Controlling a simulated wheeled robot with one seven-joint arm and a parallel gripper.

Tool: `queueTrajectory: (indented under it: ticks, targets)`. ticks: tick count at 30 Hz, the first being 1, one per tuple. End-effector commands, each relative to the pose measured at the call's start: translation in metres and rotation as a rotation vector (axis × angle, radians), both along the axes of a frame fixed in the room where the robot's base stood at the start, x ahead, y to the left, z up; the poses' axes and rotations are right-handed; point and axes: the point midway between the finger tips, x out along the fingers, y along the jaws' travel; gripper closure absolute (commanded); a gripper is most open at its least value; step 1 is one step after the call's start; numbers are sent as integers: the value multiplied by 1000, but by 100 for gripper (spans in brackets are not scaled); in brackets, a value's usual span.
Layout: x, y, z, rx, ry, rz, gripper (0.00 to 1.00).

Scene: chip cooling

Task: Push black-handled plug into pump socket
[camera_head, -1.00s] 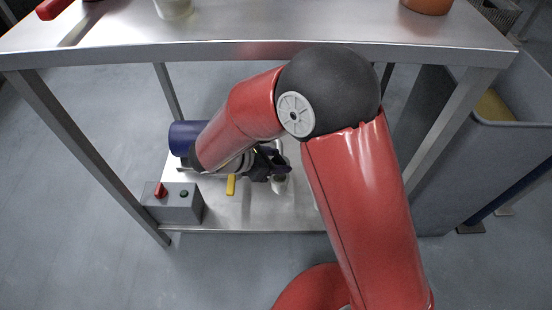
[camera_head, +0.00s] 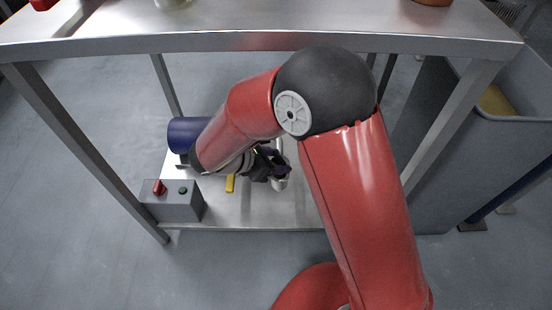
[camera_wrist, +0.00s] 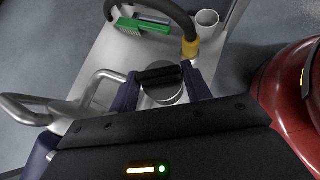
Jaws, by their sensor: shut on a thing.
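In the wrist view my gripper (camera_wrist: 160,86) is shut on the black handle (camera_wrist: 158,75) of the plug, with one dark purple finger at each end of it. A round silvery metal part (camera_wrist: 164,95) lies right below the handle. I cannot tell whether it is the plug's body or the pump socket, nor how deep the plug sits. In the head view my gripper (camera_head: 270,166) is low over the lower shelf, partly hidden by my arm. The pump's blue motor (camera_head: 187,133) shows left of it.
Bent metal pipes (camera_wrist: 100,78) stand close left of my gripper. A dark hose with a yellow fitting (camera_wrist: 190,46), a green brush (camera_wrist: 143,25) and a white cup (camera_wrist: 207,19) lie beyond. A grey control box (camera_head: 172,200) stands on the shelf's left. The table top (camera_head: 290,25) is overhead.

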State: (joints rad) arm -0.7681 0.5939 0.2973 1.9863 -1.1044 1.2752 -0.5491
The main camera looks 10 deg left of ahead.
Motion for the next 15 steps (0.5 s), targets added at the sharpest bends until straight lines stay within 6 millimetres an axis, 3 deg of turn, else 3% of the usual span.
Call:
queueTrajectory:
  ticks: [15]
  targets:
    - [0, 0, -14, 0, 0, 0, 88]
